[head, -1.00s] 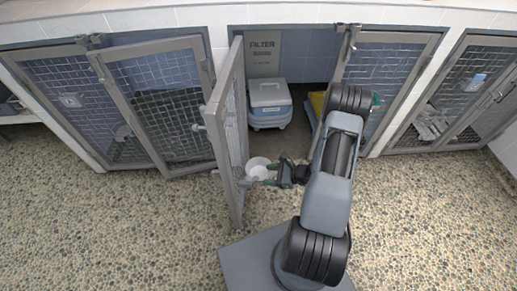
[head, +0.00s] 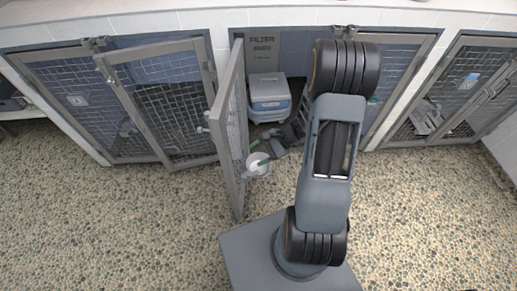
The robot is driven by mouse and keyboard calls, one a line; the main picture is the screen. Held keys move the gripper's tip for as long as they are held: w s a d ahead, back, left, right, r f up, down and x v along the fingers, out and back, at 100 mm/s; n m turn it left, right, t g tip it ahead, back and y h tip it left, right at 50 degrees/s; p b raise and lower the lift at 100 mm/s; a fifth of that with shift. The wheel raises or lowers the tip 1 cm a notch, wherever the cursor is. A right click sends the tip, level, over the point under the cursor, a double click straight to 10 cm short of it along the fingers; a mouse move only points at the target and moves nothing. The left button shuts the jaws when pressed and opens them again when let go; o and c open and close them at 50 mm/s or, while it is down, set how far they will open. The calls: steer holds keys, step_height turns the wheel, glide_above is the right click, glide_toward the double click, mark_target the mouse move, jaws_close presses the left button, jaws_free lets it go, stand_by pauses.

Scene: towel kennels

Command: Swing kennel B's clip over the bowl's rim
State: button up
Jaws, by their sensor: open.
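A white bowl (head: 258,169) sits at the inner side of the open mesh door (head: 229,130) of the middle kennel, low down. I cannot read a letter B on this kennel. The bowl's clip is too small or too covered to make out. My arm reaches in from the right.
A blue-and-white box (head: 269,92) stands inside the middle kennel under a FILTER sign (head: 262,45). The left kennel's door (head: 165,105) stands somewhat outward. The right kennel (head: 462,90) has mesh doors. The pebbled floor in front is clear.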

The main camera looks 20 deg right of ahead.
steer(key=shift+s+a+r+n, duration=0.15)
steer(key=shift+r+n, duration=0.25)
steer(key=shift+r, duration=0.25)
steer(key=shift+r, duration=0.1)
